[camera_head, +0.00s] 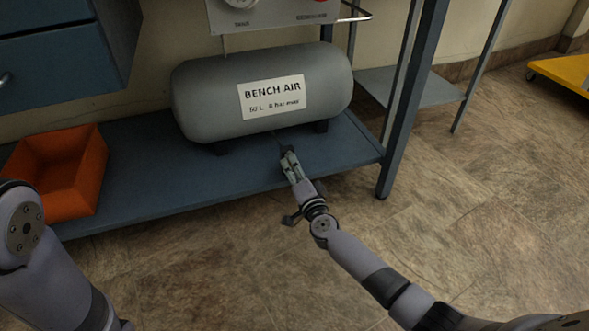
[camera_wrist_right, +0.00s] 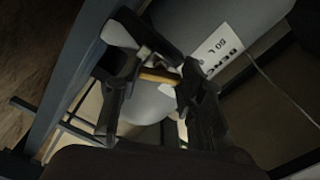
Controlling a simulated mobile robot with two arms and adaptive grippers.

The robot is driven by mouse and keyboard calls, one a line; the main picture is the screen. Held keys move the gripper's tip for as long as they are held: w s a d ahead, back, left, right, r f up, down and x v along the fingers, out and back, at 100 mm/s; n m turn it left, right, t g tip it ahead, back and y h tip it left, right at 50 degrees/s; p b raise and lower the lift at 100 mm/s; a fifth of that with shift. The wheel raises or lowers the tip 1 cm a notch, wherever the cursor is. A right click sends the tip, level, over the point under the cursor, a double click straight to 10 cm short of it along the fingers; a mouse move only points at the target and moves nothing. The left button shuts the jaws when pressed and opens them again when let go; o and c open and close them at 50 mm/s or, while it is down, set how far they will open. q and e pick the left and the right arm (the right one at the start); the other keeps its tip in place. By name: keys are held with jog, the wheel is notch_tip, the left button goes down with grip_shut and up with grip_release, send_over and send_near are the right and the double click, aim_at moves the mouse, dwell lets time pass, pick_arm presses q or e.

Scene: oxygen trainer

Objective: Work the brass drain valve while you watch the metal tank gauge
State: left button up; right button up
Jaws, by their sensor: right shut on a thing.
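The grey tank (camera_head: 255,95), labelled BENCH AIR, lies on the lower shelf. My right gripper (camera_head: 289,160) reaches under its front. In the right wrist view, the brass drain valve (camera_wrist_right: 158,75) shows as a short yellow-brown bar between the two dark fingers of my right gripper (camera_wrist_right: 160,82), which is shut on it. The valve is hidden in the head view. A pale round dial, perhaps the metal tank gauge (camera_head: 238,4), is cut off by the top edge, so its needle cannot be read. My left gripper is out of view.
An orange bin (camera_head: 58,175) stands on the left of the blue shelf (camera_head: 150,185). A blue table leg (camera_head: 400,120) rises right of the tank. A light panel (camera_head: 275,15) is above it. The floor at right is clear, with a yellow platform (camera_head: 565,72) farther back.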

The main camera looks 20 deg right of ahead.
jog(key=c, duration=0.4)
jog(key=shift+o, duration=0.2)
jog(key=m, duration=0.5)
jog(key=shift+m, duration=0.3)
jog(key=o, duration=1.2)
jog(key=shift+c, duration=0.2)
